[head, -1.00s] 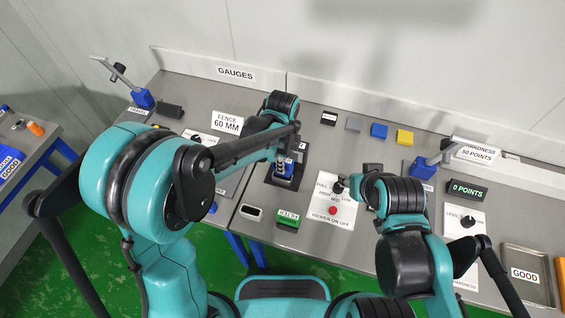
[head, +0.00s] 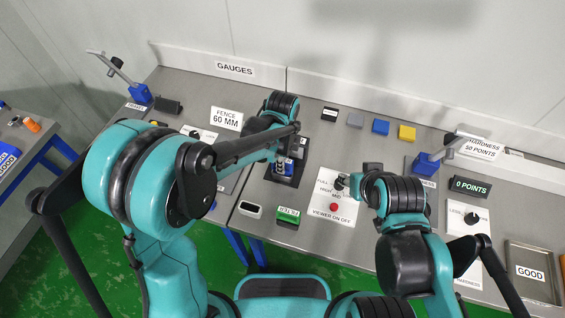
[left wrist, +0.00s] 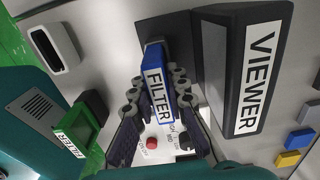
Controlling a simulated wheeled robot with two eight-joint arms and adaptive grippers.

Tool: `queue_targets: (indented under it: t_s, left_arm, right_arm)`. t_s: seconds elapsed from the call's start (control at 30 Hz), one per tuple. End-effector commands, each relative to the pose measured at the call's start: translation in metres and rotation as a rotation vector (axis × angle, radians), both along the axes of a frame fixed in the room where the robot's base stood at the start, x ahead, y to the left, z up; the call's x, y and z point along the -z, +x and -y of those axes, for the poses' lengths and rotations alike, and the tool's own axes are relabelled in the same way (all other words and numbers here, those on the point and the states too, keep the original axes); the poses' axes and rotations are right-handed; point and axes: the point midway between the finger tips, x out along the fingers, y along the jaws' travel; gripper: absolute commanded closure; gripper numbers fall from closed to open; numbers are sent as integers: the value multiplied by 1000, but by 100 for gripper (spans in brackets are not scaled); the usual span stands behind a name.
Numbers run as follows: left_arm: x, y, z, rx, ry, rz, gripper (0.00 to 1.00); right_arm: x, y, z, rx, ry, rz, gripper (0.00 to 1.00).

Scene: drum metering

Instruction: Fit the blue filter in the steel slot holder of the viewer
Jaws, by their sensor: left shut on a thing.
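The blue filter (left wrist: 157,90), with a white FILTER label, is between the fingers of my left gripper (left wrist: 158,98), which is shut on it. In the head view my left gripper (head: 287,160) is over the dark base plate (head: 272,176) of the viewer. The dark VIEWER block (left wrist: 247,72) stands to the right of the filter in the left wrist view. A grey, steel-like face shows between them; I cannot tell whether the filter is in the slot holder. My right gripper (head: 362,184) is beside the viewer's knob; its fingers are unclear.
A green filter (head: 288,217) stands at the front edge, beside a pale frame with a dark slot (head: 251,209). The viewer panel has a red button (head: 334,207) and a knob (head: 341,182). Grey, blue and yellow blocks (head: 380,127) stand at the back.

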Motion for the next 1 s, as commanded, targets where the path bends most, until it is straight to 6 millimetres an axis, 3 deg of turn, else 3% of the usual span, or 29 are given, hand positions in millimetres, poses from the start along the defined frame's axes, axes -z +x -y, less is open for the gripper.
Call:
queue_targets:
  t_s: [0.33, 0.37, 0.4, 0.47, 0.8, 1.0]
  left_arm:
    - [10, 0, 0, 0, 0, 0, 100]
    - [10, 0, 0, 0, 0, 0, 83]
    - [9, 0, 0, 0, 0, 0, 72]
    - [9, 0, 0, 0, 0, 0, 61]
    - [5, 0, 0, 0, 0, 0, 61]
    - [-24, -1, 0, 0, 0, 0, 61]
  right_arm:
    - [8, 0, 0, 0, 0, 0, 60]
    - [8, 0, 0, 0, 0, 0, 60]
    - [7, 0, 0, 0, 0, 0, 60]
    - [7, 0, 0, 0, 0, 0, 60]
    - [7, 0, 0, 0, 0, 0, 60]
    - [7, 0, 0, 0, 0, 0, 60]
